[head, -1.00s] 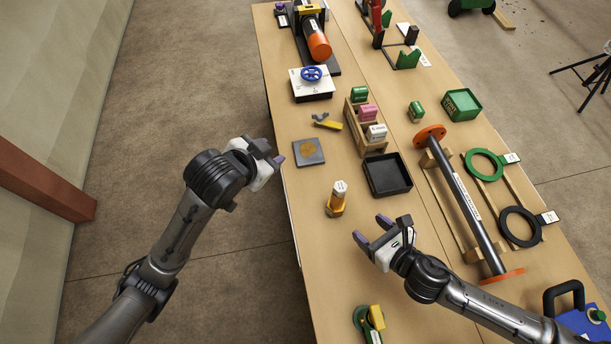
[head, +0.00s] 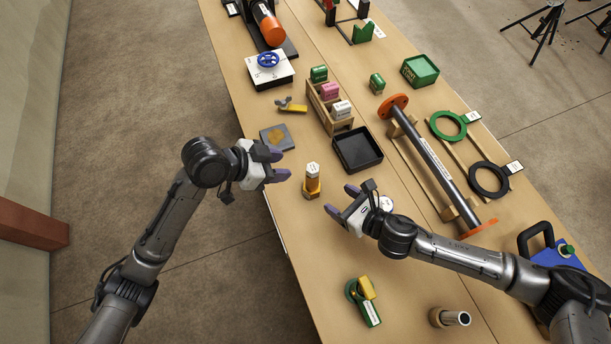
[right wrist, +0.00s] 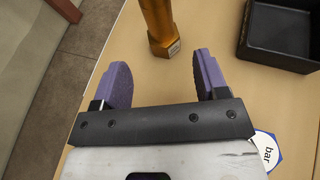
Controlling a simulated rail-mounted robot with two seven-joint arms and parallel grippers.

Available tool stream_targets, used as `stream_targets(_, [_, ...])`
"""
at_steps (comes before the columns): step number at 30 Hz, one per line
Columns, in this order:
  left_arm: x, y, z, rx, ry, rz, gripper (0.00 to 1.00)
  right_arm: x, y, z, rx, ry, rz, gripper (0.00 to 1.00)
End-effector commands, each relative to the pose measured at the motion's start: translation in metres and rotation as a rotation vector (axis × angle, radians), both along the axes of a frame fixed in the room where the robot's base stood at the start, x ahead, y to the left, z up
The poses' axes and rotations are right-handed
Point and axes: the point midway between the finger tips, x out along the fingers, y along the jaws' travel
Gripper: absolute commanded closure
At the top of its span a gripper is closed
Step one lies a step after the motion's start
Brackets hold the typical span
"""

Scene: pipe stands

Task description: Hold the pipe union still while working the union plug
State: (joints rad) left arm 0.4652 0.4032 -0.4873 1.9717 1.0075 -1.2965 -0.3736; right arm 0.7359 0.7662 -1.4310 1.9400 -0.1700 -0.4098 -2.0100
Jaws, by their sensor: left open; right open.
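The pipe union (head: 312,188) is a gold-brown upright fitting standing on the table, with a white-topped plug (head: 313,169) at its upper end. My left gripper (head: 281,165) is open just left of the union, fingers pointing toward it, apart from it. My right gripper (head: 338,200) is open to the right of the union, its purple fingers pointing toward it with a gap. In the right wrist view the gold union (right wrist: 157,20) stands beyond and between the open fingers (right wrist: 162,72); its top is out of frame.
A black tray (head: 376,166) sits behind the right gripper. A grey plate (head: 267,139) lies behind the left gripper. A long flanged pipe (head: 440,165) rests at the right. A green-and-yellow tool (head: 364,300) lies in front. The table around the union's near side is clear.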

Motion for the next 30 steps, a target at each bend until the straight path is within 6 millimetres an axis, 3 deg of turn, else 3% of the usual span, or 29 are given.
stream_targets(15, [0.000, 0.000, 0.000, 0.001, 0.001, 0.001, 0.57, 0.054, 0.060, -0.033, 0.001, -0.001, 0.000, 0.33])
stream_targets(30, [0.000, 0.000, 0.000, 0.001, 0.001, 0.001, 0.57, 0.069, 0.076, -0.042, 0.000, -0.001, 0.000, 0.33])
